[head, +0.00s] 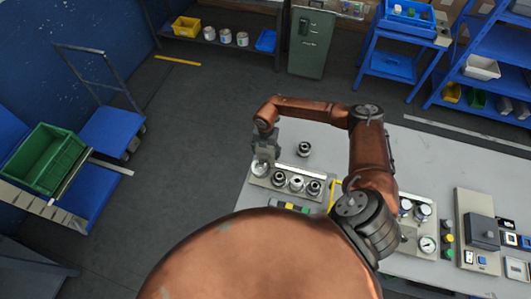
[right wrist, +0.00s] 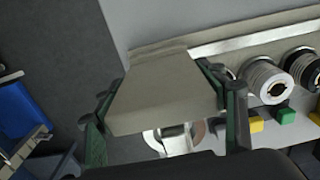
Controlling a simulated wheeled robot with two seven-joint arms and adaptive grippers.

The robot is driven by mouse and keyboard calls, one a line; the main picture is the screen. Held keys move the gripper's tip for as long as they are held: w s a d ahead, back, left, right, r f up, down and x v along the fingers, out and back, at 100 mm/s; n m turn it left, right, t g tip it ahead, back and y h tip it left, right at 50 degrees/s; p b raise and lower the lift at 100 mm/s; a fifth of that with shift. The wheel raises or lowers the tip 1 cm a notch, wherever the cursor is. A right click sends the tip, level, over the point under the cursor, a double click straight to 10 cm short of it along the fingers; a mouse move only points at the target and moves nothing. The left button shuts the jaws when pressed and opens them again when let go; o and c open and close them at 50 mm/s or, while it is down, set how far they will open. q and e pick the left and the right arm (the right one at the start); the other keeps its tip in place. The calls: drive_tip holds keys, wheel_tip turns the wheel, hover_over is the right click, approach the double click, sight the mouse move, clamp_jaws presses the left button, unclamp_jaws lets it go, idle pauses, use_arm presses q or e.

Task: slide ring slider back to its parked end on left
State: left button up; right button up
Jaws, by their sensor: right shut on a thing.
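My right gripper (head: 265,150) is over the left end of a pale plate (head: 254,181) on the grey table. In the right wrist view the right gripper (right wrist: 168,108) has its dark green-edged fingers on both sides of a smooth grey block (right wrist: 165,92). It is shut on that block. A silver round part (head: 260,169) sits just under the gripper; it also shows below the block in the right wrist view (right wrist: 178,139). I cannot tell for sure which part is the ring slider. The block hides much of the plate's left end. My left gripper is not in view.
Several round dark-centred fittings (head: 296,183) stand on the plate to the right. A loose fitting (head: 304,149) stands behind them. Green and yellow buttons (head: 290,206) lie in front. Gauges (head: 427,244) stand further right. Open floor lies left of the table.

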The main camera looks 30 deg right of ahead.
drive_tip(key=o, duration=1.7)
drive_tip(key=shift+w+a, duration=0.2)
drive_tip(key=shift+w, duration=0.1)
drive_tip(key=shift+s, duration=0.1)
drive_tip(key=shift+d, duration=0.1)
wheel_tip(320, 180, up, 12)
drive_tip(key=shift+r, duration=0.1)
